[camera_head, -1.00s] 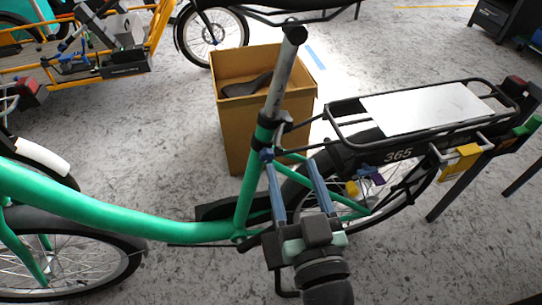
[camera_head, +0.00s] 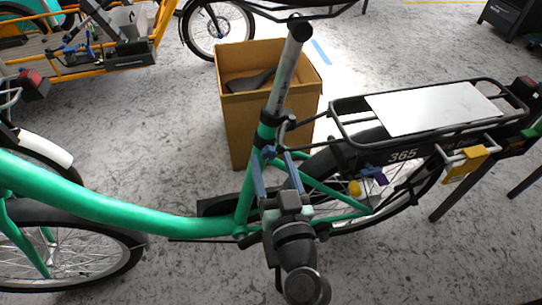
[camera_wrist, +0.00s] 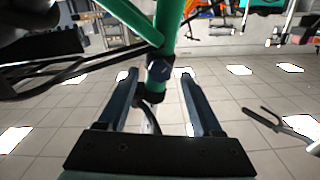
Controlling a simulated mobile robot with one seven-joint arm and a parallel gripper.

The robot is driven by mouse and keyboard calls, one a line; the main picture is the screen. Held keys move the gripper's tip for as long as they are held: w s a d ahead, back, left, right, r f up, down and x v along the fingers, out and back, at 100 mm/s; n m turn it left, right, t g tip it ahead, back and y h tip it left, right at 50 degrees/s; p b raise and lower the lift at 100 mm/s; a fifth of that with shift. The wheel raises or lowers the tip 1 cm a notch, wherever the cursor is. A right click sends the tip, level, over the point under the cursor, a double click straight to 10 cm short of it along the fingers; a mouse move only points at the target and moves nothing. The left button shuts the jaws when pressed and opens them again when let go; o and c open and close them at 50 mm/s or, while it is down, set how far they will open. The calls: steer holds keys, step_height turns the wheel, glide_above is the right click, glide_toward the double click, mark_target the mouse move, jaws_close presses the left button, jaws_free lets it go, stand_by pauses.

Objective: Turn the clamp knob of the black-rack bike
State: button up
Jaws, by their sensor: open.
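The black-rack bike has a green frame (camera_head: 120,212), a bare grey seat post (camera_head: 285,75) and a black rear rack (camera_head: 345,118) marked 365. A black clamp collar (camera_head: 270,118) sits where the post meets the green tube. A small dark blue knob (camera_head: 268,152) shows on the tube below it; a dark blue knob-like part also shows in the wrist view (camera_wrist: 159,68). My gripper (camera_head: 273,154) is open, with its blue fingers pointing up at the seat tube. In the wrist view (camera_wrist: 157,78) the fingers lie either side of the tube and that part. Contact cannot be told.
A cardboard box (camera_head: 235,125) with a dark saddle-like item stands behind the seat tube. A silver plate (camera_head: 435,108) lies on the rack. A yellow block (camera_head: 466,160) hangs at the rack's side. An orange cargo bike (camera_head: 90,72) stands at back left.

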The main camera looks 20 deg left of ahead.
steer(key=shift+x, duration=0.9)
jaws_close()
